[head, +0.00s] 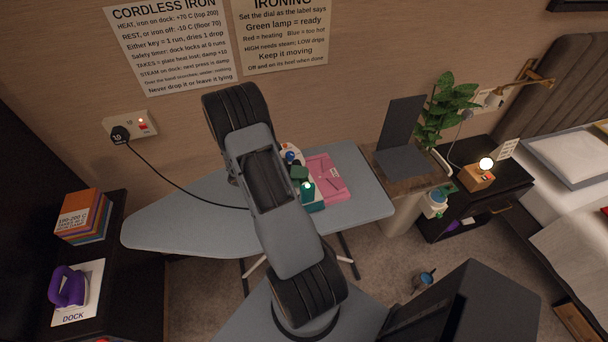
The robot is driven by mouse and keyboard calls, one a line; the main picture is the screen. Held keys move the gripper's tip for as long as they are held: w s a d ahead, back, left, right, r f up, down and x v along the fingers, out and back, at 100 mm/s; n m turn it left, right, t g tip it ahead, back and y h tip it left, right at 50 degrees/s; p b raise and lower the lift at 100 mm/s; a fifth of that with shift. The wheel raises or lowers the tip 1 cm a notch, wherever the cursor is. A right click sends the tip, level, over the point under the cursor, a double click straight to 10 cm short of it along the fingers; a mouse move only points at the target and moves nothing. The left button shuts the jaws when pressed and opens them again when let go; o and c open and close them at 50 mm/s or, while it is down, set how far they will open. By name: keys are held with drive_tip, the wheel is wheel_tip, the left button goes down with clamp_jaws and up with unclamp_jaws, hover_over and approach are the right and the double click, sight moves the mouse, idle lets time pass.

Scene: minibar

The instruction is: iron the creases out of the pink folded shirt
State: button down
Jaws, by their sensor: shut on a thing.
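The pink folded shirt (328,179) lies on the grey-blue ironing board (365,190), right of my arm. A small label shows near its right edge. A teal iron (315,204) with a lit green lamp and a dark green upper part is at the shirt's left side, partly hidden by my arm. I cannot tell whether its plate touches the cloth. My arm crosses the middle of the view and hides my gripper.
A cord runs from the wall socket (143,124) to behind my arm. Stacked books (84,216) stand on the left dark cabinet. A plant (447,108), a dark stand (402,148), a nightstand (505,190) and a bed (565,155) are at right. The board's left end is bare.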

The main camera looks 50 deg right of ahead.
drive_tip(key=shift+w+a, duration=0.2)
drive_tip(key=shift+w+a+f, duration=0.1)
drive_tip(key=shift+w+a, duration=0.15)
drive_tip(key=shift+a, duration=0.2)
drive_tip(key=shift+w+a+f, duration=0.1)
drive_tip(key=shift+w+a, duration=0.15)
drive_tip(key=shift+a, duration=0.2)
drive_tip(key=shift+a, duration=0.1)
drive_tip(key=shift+w+a+r+p, duration=0.15)
drive_tip(key=shift+w+a+p, duration=0.25)
drive_tip(key=shift+w+a, duration=0.5)
drive_tip(key=shift+a, duration=0.2)
drive_tip(key=shift+w+a+r, duration=0.2)
drive_tip(key=shift+w+a, duration=0.4)
drive_tip(key=shift+a, duration=0.3)
drive_tip(key=shift+w+a, duration=0.1)
drive_tip(key=shift+a, duration=0.05)
